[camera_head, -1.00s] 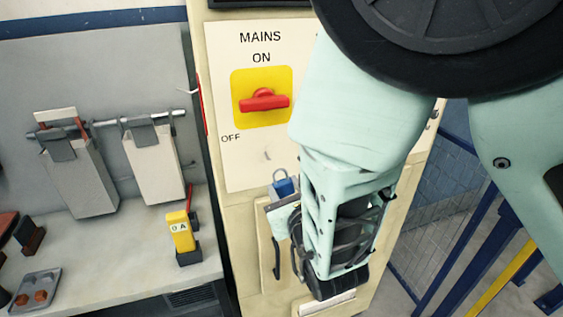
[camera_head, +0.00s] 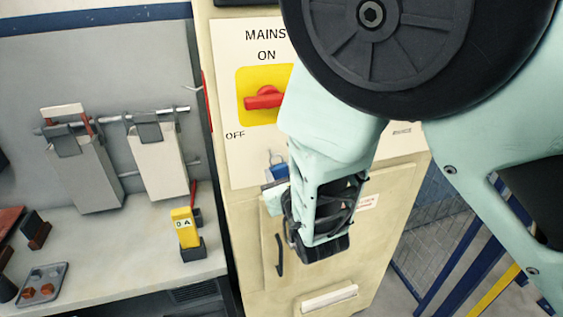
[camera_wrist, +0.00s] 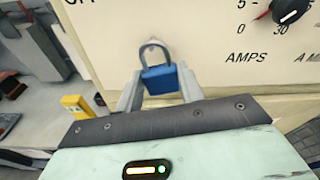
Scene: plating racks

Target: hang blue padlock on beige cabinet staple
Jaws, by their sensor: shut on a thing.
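The blue padlock (camera_head: 277,173) is held upright, shackle up, in front of the beige cabinet (camera_head: 385,205), below the MAINS plate's lettering. It also shows in the wrist view (camera_wrist: 160,79), with its body between my two fingers. My gripper (camera_wrist: 158,88) is shut on the padlock body. In the head view my wrist hides most of the gripper. In the wrist view the grey shackle stands against the cabinet face, close to a small pale staple-like part (camera_wrist: 151,41). I cannot tell whether the shackle touches or passes around it.
A red rotary switch (camera_head: 264,97) on a yellow square is above the padlock. A dark handle (camera_head: 280,255) and a pale ledge (camera_head: 329,298) are lower on the cabinet.

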